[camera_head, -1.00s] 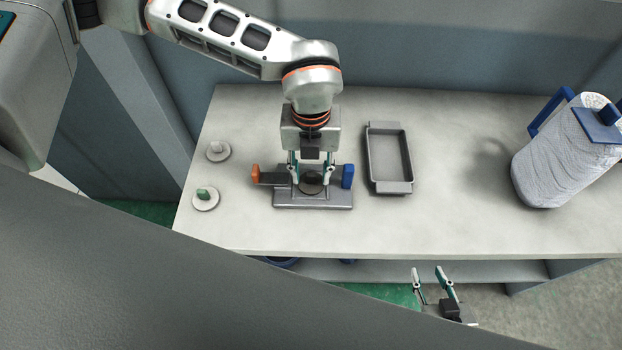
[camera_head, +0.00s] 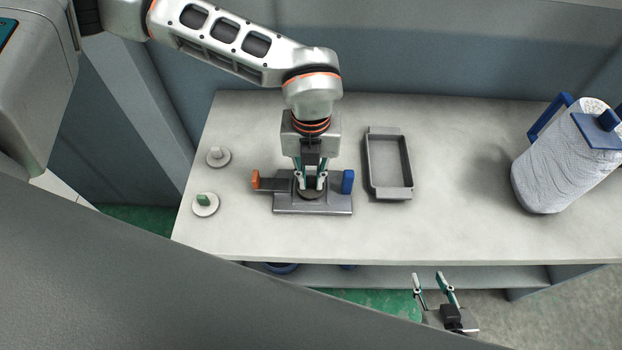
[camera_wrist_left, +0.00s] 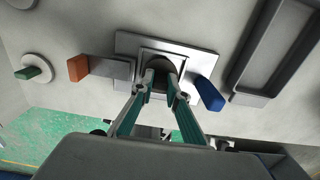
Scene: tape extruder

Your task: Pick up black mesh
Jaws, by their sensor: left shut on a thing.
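The black mesh (camera_wrist_left: 162,66) shows as a dark round disc in the metal fixture (camera_head: 330,207), in the middle left of the table. It also shows in the head view (camera_head: 311,194). My left gripper (camera_head: 311,184) points straight down over the fixture and is shut on the black mesh; its fingertips also show in the left wrist view (camera_wrist_left: 164,87). The fingers hide part of the mesh. My right gripper (camera_head: 428,277) is open and empty in front of the table's front edge, well away from the fixture.
The fixture has an orange handle (camera_head: 255,179) and a blue handle (camera_head: 347,181). A grey rectangular tray (camera_head: 371,165) lies to its right. Two round discs with knobs (camera_head: 217,156) (camera_head: 205,204) lie to its left. A white roll with blue parts (camera_head: 560,160) stands far right.

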